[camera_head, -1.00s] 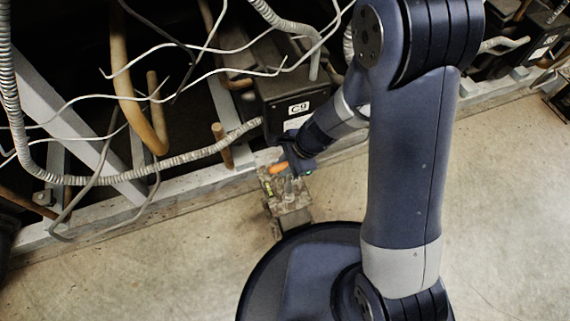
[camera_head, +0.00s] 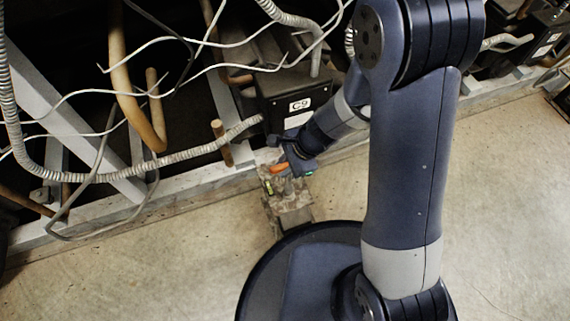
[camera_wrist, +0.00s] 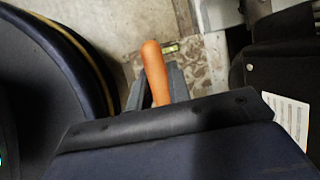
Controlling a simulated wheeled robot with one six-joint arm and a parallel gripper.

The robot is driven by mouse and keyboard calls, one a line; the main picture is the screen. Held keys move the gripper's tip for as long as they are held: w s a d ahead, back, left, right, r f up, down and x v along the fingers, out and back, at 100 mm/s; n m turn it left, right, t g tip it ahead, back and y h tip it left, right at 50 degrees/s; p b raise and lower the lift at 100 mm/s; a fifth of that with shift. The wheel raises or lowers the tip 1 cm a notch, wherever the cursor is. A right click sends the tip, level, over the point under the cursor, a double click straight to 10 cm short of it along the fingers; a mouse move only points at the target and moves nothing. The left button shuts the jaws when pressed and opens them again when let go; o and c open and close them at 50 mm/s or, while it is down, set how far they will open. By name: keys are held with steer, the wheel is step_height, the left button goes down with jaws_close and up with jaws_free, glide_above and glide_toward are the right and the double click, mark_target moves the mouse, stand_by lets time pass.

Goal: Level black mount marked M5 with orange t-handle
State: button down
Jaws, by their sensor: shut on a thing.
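The orange t-handle (camera_head: 278,169) is between the jaws of my gripper (camera_head: 291,170), which is shut on it. In the wrist view the orange handle (camera_wrist: 155,70) sticks up between the grey fingers (camera_wrist: 160,88). Below it is a mottled grey-brown mount (camera_head: 291,214) on the floor against the rack's rail. It also shows in the wrist view (camera_wrist: 204,62). A small yellow-green level vial (camera_wrist: 170,47) lies on it; its bubble cannot be read. No M5 mark is readable. My gripper hides the handle's lower end and part of the mount.
A black box marked C9 (camera_head: 292,100) stands just behind the mount. Loose white cables (camera_head: 200,72), a ribbed hose (camera_head: 150,177) and copper pipes (camera_head: 125,75) hang to the left. The grey rack rail (camera_head: 130,205) runs behind. The concrete floor (camera_head: 130,270) is clear at left.

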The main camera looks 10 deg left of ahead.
steer(key=shift+f+b, duration=0.9)
steer(key=shift+f, duration=0.35)
stand_by(1.1)
steer(key=c, duration=1.9)
jaws_free()
jaws_close()
steer(key=shift+s+d+n+g+p, duration=0.1)
steer(key=shift+n+g+p, duration=0.35)
steer(key=shift+n, duration=0.75)
